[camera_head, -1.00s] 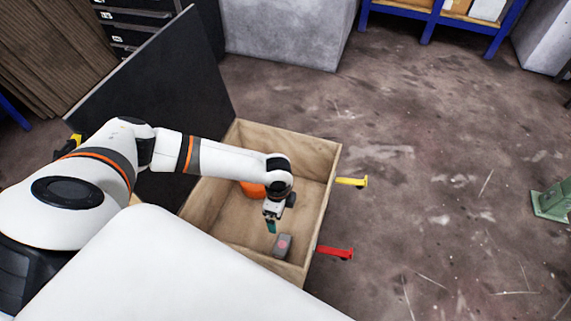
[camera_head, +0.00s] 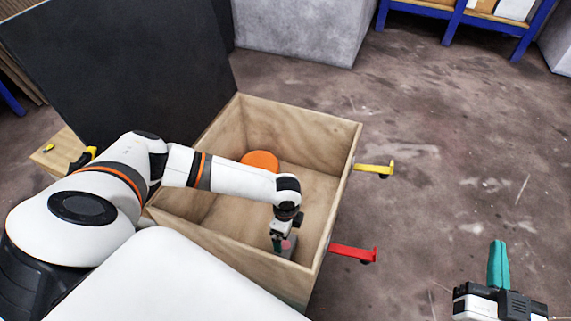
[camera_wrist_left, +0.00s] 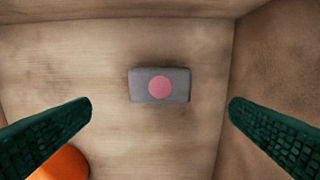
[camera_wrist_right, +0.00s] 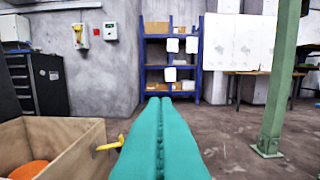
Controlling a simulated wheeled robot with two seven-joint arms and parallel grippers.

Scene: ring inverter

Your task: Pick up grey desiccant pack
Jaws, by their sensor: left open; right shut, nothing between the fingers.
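The grey desiccant pack (camera_wrist_left: 139,86) lies on the floor of the open wooden crate (camera_head: 338,158). It is a small grey block with a pink round spot, and shows whole between my left fingers in the left wrist view. In the head view the pack (camera_head: 291,246) is partly hidden by my left gripper (camera_head: 278,245), which is inside the crate just above it. My left gripper is open, with a finger on either side and apart from the pack. My right gripper (camera_head: 499,264) is shut and empty, outside the crate at the lower right; its teal fingers (camera_wrist_right: 160,135) meet in the right wrist view.
An orange round thing (camera_head: 261,160) lies in the crate's far part; it also shows in the left wrist view (camera_wrist_left: 62,165). Yellow (camera_head: 374,169) and red (camera_head: 354,253) handles stick out from the right wall. A dark panel (camera_head: 120,70) stands at left. Floor at right is clear.

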